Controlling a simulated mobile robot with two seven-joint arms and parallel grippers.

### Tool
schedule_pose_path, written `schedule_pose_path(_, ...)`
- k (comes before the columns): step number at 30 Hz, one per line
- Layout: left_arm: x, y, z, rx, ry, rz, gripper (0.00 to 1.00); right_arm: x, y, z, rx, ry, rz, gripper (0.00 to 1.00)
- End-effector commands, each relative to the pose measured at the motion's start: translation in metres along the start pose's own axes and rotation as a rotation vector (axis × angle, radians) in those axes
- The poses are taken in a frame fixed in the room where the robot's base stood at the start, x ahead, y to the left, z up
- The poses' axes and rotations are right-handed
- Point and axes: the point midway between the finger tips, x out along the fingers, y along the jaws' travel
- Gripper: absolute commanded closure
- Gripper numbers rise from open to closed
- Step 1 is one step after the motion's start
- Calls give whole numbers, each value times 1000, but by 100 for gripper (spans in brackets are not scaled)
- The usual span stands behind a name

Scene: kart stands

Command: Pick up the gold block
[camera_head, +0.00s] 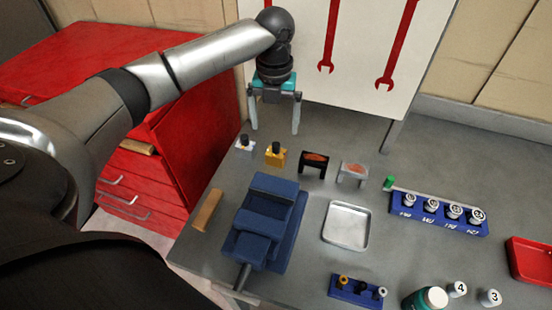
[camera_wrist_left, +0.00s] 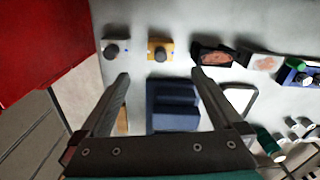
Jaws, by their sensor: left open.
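The gold block (camera_head: 274,158), with a black knob on top, stands on the grey table near its back left. It also shows in the left wrist view (camera_wrist_left: 168,46), top centre, beyond the gap between the fingertips. My left gripper (camera_head: 272,129) is open and empty, its fingers pointing down. In the head view it hangs above and behind the gold block. In the left wrist view the two fingers (camera_wrist_left: 160,73) are spread wide, with nothing between them. My right gripper is in neither view.
A silver block (camera_head: 244,147) with a black knob stands left of the gold block. A black stand (camera_head: 314,160) and a grey stand (camera_head: 352,172) are to its right. A blue vise (camera_head: 265,222) and a metal tray (camera_head: 346,226) lie in front. A white tool panel (camera_head: 350,50) rises behind.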

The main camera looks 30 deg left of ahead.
Motion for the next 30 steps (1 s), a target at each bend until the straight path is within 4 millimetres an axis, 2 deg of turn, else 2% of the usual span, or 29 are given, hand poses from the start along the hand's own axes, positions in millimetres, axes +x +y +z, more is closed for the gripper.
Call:
schedule_pose_path(1,15,0,-1,1,4,2,0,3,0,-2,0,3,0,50)
schedule_pose_path(3,29,0,-1,-1,5,1,0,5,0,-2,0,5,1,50)
schedule_pose_path(7,50,0,0,-1,3,1,0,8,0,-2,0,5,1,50)
schedule_pose_path(14,65,0,0,0,1,1,0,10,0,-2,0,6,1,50)
schedule_pose_path(24,110,-1,3,0,1,2,0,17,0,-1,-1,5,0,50)
schedule_pose_path(30,113,-1,3,1,-1,1,0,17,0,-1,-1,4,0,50)
